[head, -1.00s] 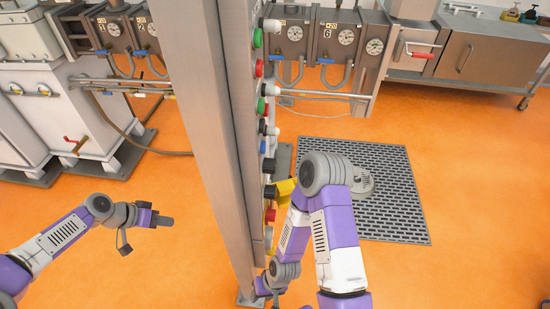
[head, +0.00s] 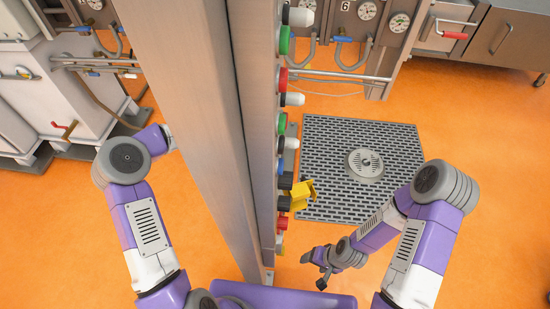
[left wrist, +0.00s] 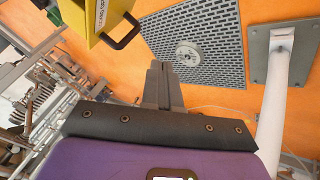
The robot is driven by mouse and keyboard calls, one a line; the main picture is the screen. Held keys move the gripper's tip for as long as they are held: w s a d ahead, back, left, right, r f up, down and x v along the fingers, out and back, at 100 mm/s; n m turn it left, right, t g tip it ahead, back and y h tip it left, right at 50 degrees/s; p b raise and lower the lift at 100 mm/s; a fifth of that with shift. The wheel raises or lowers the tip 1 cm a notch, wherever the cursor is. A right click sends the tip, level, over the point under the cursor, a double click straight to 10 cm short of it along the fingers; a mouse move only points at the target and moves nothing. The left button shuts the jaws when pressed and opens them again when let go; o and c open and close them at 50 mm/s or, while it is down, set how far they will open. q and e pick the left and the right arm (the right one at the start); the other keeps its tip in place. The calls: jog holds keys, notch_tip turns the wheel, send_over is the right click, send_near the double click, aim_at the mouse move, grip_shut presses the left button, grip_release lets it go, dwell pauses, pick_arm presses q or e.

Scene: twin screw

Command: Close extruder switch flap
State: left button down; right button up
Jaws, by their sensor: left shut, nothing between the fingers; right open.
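The yellow switch flap (head: 301,194) juts out to the right from the narrow control panel on the post, among its buttons. A yellow part with printed lettering and a black handle-like loop shows at the top left of the left wrist view (left wrist: 92,18); it looks like the same flap. My left gripper (left wrist: 163,72) is shut and empty, below and right of that yellow part in the picture, apart from it. The post hides it in the head view. My right gripper (head: 314,271) is open and empty, low over the floor, below and right of the flap.
The steel post (head: 195,120) stands between my arms. Coloured buttons and knobs (head: 283,77) line its panel. A dark floor grate (head: 330,150) with a round drain lies beyond. Machines with gauges, pipes and a steel cabinet (head: 505,40) stand at the back. Orange floor is clear at right.

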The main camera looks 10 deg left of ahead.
pick_arm(q)
jog(key=s+d+f+b, duration=0.1)
jog(key=d+f+b, duration=0.1)
jog(key=d+f, duration=0.3)
jog(key=shift+s+d, duration=0.2)
jog(key=shift+d, duration=0.95)
pick_arm(e)
notch_tip(320, 180, down, 3)
jog(key=shift+r, duration=0.15)
pick_arm(q)
jog(key=shift+d, duration=0.1)
